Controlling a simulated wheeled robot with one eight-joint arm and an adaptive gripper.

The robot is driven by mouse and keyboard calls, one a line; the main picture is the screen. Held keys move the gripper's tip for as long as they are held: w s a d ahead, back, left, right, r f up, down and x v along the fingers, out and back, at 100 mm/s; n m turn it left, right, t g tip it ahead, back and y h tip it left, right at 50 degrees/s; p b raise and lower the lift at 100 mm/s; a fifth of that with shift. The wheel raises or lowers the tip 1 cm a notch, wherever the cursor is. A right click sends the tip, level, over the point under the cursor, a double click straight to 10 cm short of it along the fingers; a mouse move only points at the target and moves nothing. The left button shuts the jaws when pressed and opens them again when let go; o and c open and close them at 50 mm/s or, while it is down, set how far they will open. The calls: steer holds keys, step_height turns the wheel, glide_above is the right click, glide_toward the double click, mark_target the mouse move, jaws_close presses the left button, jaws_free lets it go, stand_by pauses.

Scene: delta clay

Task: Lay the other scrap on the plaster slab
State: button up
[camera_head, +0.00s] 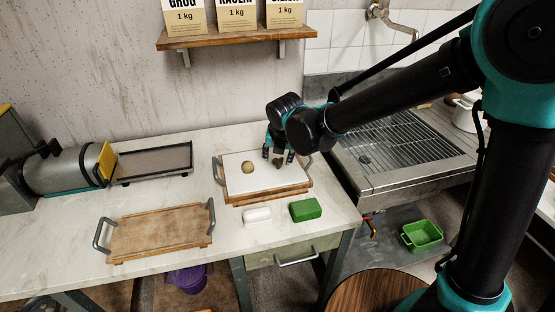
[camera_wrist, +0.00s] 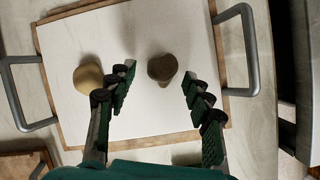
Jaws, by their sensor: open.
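The plaster slab (camera_head: 240,184) is a white board in a wooden tray with metal handles; it fills most of the wrist view (camera_wrist: 140,115). A tan round scrap (camera_head: 247,167) lies on its left part and also shows in the wrist view (camera_wrist: 87,77). A grey-brown scrap (camera_head: 278,163) appears to rest on the slab's right part; in the wrist view (camera_wrist: 162,68) it sits between my fingertips, with gaps on both sides. My gripper (camera_head: 278,156) is open over the slab's right part, around that scrap and apart from it; it also shows in the wrist view (camera_wrist: 158,82).
An empty wooden tray (camera_head: 160,233) with handles stands front left. A white block (camera_head: 257,215) and a green block (camera_head: 305,210) lie before the slab. A slab roller (camera_head: 75,168) stands at the left. A metal sink (camera_head: 400,150) is at the right. A shelf (camera_head: 235,37) hangs above.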

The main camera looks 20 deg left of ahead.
steer(key=v, duration=1.1)
steer(key=w+d+f+m, duration=0.2)
steer(key=d+m, duration=0.4)
steer(key=d, duration=0.3)
steer(key=w+d+f+m+h, duration=0.1)
steer(key=w+d+f+m, duration=0.1)
steer(key=d+m, duration=0.4)
steer(key=w+d+f+m, duration=0.3)
steer(key=d+m, duration=0.4)
steer(key=d, duration=0.5)
steer(key=shift+w+d+h, duration=0.1)
steer(key=shift+w+h, duration=0.2)
steer(key=shift+w, duration=0.05)
steer(key=s+d+f+m, duration=0.4)
steer(key=d+m, duration=0.6)
steer(key=s+d+f+m+h, duration=0.1)
steer(key=s+d+f+m, duration=0.3)
steer(key=d+m, duration=0.6)
steer(key=shift+s, duration=0.55)
